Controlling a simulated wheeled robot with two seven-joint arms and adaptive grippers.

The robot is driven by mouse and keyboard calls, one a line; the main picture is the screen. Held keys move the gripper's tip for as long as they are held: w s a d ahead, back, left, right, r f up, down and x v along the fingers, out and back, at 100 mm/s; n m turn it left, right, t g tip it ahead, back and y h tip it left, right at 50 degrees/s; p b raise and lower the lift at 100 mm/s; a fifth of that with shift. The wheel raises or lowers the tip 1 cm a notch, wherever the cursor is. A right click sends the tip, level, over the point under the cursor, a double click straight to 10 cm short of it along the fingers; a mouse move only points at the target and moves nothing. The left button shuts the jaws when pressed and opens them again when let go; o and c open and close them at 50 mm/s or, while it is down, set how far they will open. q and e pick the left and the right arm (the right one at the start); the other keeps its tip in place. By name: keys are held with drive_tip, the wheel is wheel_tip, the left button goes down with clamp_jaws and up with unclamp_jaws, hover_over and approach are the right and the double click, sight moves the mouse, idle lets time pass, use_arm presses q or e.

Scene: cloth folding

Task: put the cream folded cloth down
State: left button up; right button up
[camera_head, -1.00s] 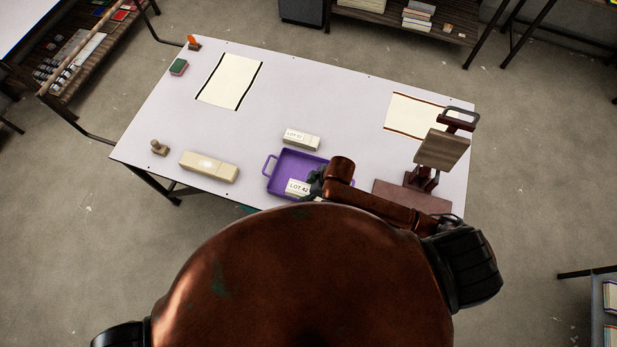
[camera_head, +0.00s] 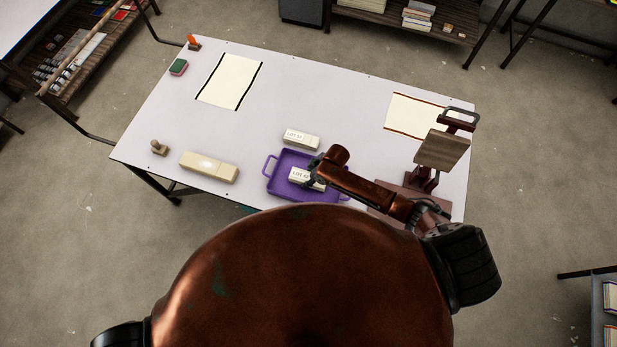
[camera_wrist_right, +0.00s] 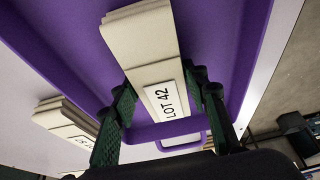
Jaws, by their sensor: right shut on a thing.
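The cream folded cloth (camera_head: 302,177) with a white "LOT 42" label is over the purple tray (camera_head: 281,188) on the pale table. My right gripper (camera_head: 317,178) is on it, partly hidden by my arm. In the right wrist view, the gripper's green fingers (camera_wrist_right: 158,88) press on both long sides of the labelled cloth (camera_wrist_right: 139,42), with the purple tray floor (camera_wrist_right: 70,55) around it. I cannot tell whether the cloth touches the tray floor. My left gripper is not in view.
Another labelled cream folded stack (camera_head: 301,139) lies just behind the tray. A cream long block (camera_head: 209,166) and a small stamp-like object (camera_head: 158,148) are to the left. A wooden-topped stand (camera_head: 441,150) is to the right.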

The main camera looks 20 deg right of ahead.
drive_tip(key=o, duration=1.2)
drive_tip(key=v, duration=1.2)
